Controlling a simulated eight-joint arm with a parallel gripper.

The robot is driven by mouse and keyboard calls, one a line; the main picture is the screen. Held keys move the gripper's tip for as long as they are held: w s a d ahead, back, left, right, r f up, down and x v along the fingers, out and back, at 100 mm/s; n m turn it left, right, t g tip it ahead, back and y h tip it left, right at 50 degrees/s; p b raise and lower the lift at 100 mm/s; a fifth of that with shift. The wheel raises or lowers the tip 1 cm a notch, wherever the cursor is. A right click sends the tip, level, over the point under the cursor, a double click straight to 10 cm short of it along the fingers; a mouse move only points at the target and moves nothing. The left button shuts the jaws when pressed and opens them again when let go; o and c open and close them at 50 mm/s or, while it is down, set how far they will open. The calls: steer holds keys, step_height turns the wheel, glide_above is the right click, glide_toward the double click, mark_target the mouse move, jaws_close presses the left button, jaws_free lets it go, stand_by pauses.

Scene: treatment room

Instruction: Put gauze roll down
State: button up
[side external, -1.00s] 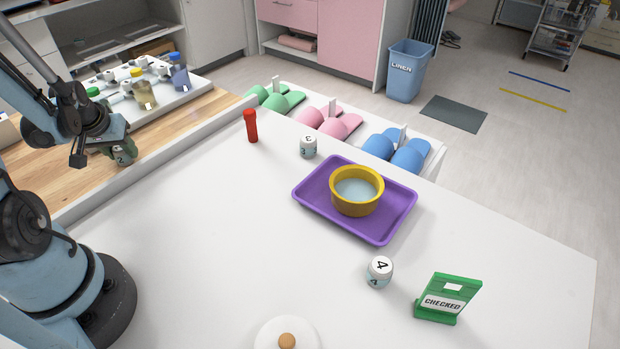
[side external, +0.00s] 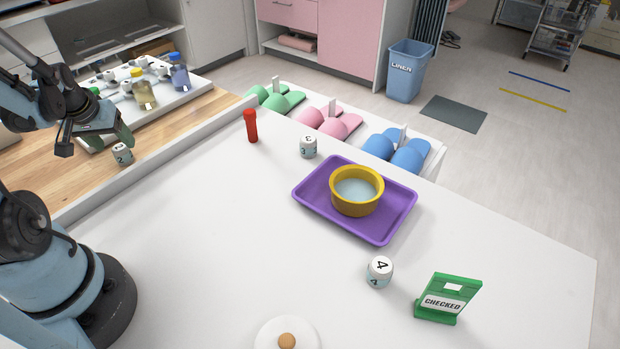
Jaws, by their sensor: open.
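A white gauze roll (side external: 122,154) marked 2 stands on the wooden surface (side external: 75,182) at the left. My gripper (side external: 122,136) is open, just above and beside this roll, apart from it as far as I can see. Its far finger is partly hidden. Two more white rolls stand on the white table: one marked 3 (side external: 308,147) behind the tray, and one marked 4 (side external: 380,271) in front of it.
A purple tray (side external: 310,206) holds a yellow bowl (side external: 357,203) of pale liquid. A red cylinder (side external: 251,126) stands near the back edge. A green CHECKED stand (side external: 447,299) is at the right. A raised white ledge (side external: 165,160) separates the wooden surface from the table. Bottles stand on a white tray behind my gripper.

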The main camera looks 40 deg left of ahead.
steer(key=shift+v, duration=3.9)
steer(key=w+d+r+m+t+h, duration=0.1)
steer(key=w+d+m, duration=0.3)
steer(key=d, duration=0.8)
steer(key=w+d+r+m+t+h, duration=0.1)
steer(key=w+d+m, duration=0.4)
steer(key=d, duration=0.8)
steer(key=shift+t+h, duration=0.6)
steer(key=shift+t, duration=0.4)
